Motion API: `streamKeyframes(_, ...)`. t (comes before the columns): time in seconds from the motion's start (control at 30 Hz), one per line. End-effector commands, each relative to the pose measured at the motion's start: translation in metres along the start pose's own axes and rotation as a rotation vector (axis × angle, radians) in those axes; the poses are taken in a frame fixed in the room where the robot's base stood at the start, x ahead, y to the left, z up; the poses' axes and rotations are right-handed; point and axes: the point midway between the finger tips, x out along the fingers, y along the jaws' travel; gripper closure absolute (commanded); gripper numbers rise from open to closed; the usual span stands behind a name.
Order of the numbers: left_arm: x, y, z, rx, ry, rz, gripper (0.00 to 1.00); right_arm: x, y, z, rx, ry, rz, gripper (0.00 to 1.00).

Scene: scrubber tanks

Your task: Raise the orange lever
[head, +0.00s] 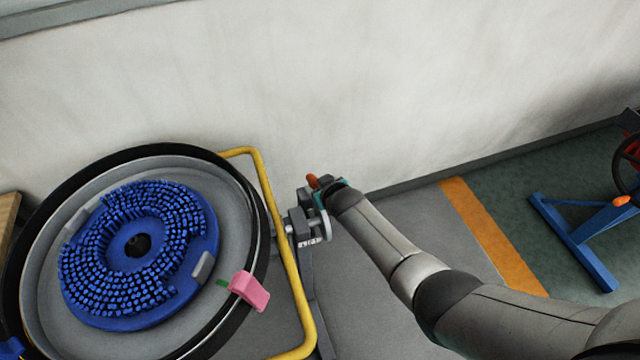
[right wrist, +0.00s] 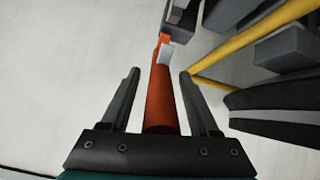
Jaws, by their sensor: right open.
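The orange lever (head: 312,181) shows in the head view as a small orange tip beside the tank's yellow frame, partly hidden by my right gripper. In the right wrist view the orange lever (right wrist: 160,95) runs lengthwise between the two dark fingers. My right gripper (right wrist: 160,75) is open around the lever, with a gap visible on each side of it. In the head view my right gripper (head: 322,192) is at the end of the arm, near the grey bracket. My left gripper is in neither view.
A round tank (head: 235,215) with a blue brush disc (head: 190,295) stands at the left. A yellow tube frame (head: 290,265) runs along its right side, and a pink tab (head: 249,291) sits on its rim. A pale wall (head: 400,80) is behind. A blue stand (head: 575,240) is at the right.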

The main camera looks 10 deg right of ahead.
Motion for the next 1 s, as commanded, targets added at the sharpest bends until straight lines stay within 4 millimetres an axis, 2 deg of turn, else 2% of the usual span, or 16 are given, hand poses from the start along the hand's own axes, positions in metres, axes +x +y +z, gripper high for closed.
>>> streamKeyframes(0.2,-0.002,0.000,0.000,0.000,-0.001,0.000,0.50,-0.002,0.000,0.001,-0.001,-0.002,0.001,0.38)
streamKeyframes(0.37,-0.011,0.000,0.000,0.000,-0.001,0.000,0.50,-0.015,0.000,0.000,0.000,-0.002,0.000,0.38)
streamKeyframes(1.0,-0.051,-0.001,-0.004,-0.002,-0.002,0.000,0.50,-0.100,0.001,0.000,-0.001,-0.001,0.001,0.38)
